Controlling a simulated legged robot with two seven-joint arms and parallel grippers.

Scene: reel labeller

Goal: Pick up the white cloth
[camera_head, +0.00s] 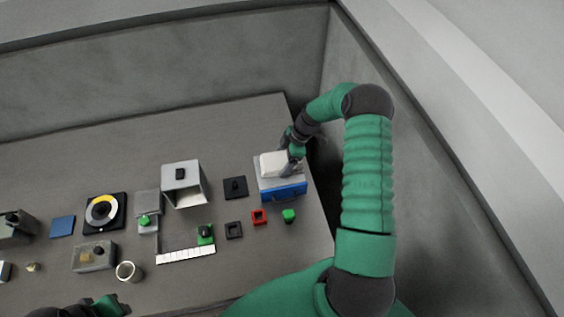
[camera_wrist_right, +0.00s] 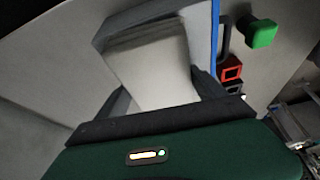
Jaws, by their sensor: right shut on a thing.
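The white cloth (camera_head: 270,165) is a pale folded block on top of a grey and blue box (camera_head: 283,190) at the right end of the table. It also shows in the right wrist view (camera_wrist_right: 150,70), between the fingers. My right gripper (camera_head: 289,164) reaches down onto the cloth from behind and is shut on it. In the right wrist view the gripper (camera_wrist_right: 163,95) has a dark finger on each side of the cloth. I cannot tell whether the cloth is lifted off the box. My left gripper (camera_head: 108,305) is only partly visible at the bottom left edge; its fingers are not clear.
A green block (camera_head: 289,215), a red square frame (camera_head: 259,217) and a black square frame (camera_head: 233,230) lie in front of the box. A black plate with a knob (camera_head: 235,187) and an open grey box (camera_head: 184,183) stand to its left. Walls rise behind and right of the table.

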